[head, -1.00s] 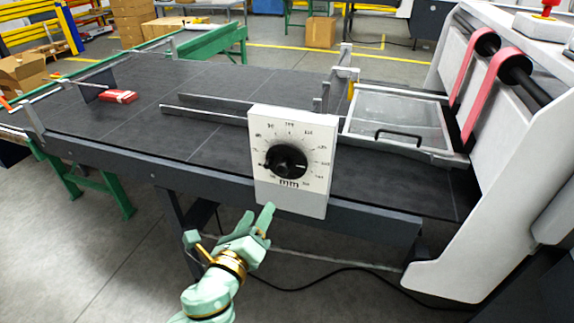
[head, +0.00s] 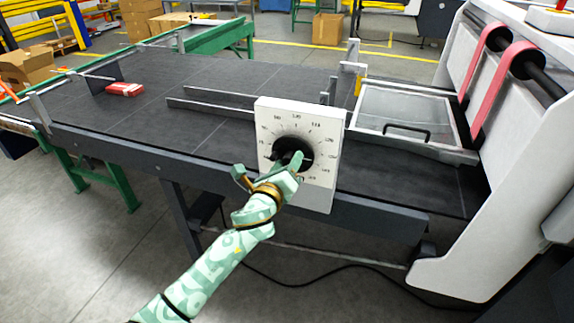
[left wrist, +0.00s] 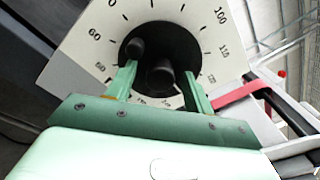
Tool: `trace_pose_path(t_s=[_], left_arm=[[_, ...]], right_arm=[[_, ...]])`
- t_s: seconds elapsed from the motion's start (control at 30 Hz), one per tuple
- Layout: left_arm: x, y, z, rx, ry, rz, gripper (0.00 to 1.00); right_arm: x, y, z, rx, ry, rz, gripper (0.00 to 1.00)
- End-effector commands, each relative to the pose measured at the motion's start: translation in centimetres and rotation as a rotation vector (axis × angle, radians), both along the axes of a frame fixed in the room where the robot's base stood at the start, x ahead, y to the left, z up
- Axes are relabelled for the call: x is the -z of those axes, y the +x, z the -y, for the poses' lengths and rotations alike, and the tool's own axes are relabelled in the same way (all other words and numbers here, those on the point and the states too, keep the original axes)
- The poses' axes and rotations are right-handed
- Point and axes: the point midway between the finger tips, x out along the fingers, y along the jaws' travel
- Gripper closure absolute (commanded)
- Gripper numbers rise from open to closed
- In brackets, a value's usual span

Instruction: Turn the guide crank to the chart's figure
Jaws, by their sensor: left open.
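The guide crank (head: 291,146) is a black round knob on a white dial plate (head: 322,187) marked in figures, fixed to the table's front edge. In the left wrist view the crank (left wrist: 160,74) has a hub and an offset black grip (left wrist: 134,47), and figures such as 60 and 100 show on the plate (left wrist: 85,48). My left gripper (head: 268,168) is open in front of the crank's lower part. In the left wrist view its fingers (left wrist: 159,78) stand either side of the hub. I cannot tell whether they touch it. My right gripper is out of view.
The dark feed table (head: 215,75) carries metal guide rails (head: 222,110) and a red packet (head: 125,89). A clear hinged cover (head: 405,108) and the white machine body (head: 500,190) with pink belts (head: 487,60) stand right. Floor in front is mostly clear, with a black cable.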

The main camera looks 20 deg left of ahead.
Motion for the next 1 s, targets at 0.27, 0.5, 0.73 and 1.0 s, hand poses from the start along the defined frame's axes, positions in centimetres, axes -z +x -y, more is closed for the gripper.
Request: trace_pose_path(t_s=[0.27,0.5,0.73,1.0], left_arm=[[-0.04,0.45,0.02,0.001,-0.001,0.001,0.48],[-0.03,0.42,0.02,0.0,0.0,0.0,0.93],[-0.03,0.41,0.0,0.0,-0.011,0.0,0.93],[-0.06,0.41,-0.04,-0.001,-0.112,-0.004,0.92]], right_arm=[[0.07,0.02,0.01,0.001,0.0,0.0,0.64],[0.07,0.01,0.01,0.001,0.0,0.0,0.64],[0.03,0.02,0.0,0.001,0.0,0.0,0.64],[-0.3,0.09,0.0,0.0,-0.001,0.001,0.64]])
